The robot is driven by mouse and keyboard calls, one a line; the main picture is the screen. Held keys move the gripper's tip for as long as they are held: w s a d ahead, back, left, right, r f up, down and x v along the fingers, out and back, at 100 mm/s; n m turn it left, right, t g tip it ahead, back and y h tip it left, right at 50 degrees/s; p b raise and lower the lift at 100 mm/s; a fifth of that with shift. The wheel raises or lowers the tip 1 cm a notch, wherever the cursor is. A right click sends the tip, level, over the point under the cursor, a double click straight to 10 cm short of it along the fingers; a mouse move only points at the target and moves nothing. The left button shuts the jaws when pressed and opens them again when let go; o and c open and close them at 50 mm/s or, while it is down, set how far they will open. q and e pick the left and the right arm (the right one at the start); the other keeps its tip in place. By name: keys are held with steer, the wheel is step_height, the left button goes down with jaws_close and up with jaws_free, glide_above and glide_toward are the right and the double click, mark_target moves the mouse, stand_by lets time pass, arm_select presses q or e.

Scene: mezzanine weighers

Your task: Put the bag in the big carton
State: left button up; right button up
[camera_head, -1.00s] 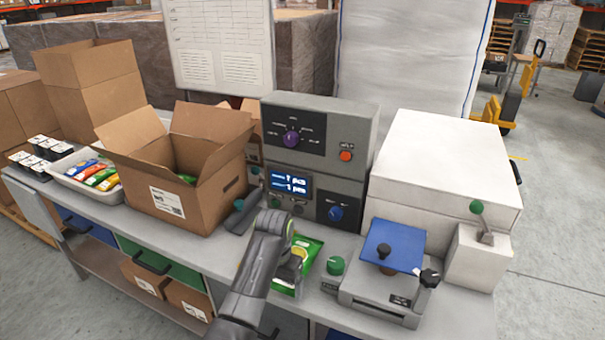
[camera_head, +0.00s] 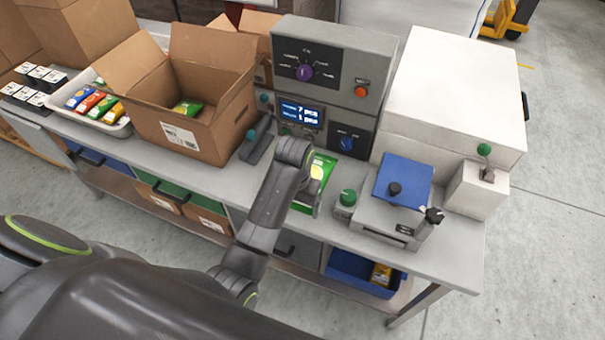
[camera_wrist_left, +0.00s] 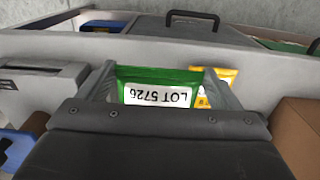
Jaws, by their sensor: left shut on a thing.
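In the left wrist view the bag (camera_wrist_left: 157,92), with a white "LOT 5726" label, sits between both fingers of the gripper (camera_wrist_left: 165,85). Whether it touches the bench is unclear. The big carton (camera_head: 198,132) stands open, flaps up, left of the gripper, with a green packet (camera_head: 187,108) inside. My right gripper is not in view.
The instrument (camera_head: 333,70) with a lit display stands behind the gripper. A blue-topped device (camera_head: 403,182) and white box (camera_head: 455,90) are at right. A white tray (camera_head: 122,128) of packets is left of the carton. A yellow packet (camera_wrist_left: 218,80) shows beside one finger.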

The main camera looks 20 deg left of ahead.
arm_select(q)
steer(key=shift+f+p, duration=0.85)
steer(key=shift+f, duration=4.05)
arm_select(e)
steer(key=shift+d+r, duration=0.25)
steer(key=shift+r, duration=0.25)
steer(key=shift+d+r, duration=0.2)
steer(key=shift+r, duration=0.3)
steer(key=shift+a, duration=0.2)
arm_select(q)
steer(key=o, duration=0.7)
steer(key=shift+s+f, duration=0.1)
steer(key=shift+f, duration=0.05)
steer(key=shift+o, duration=1.3)
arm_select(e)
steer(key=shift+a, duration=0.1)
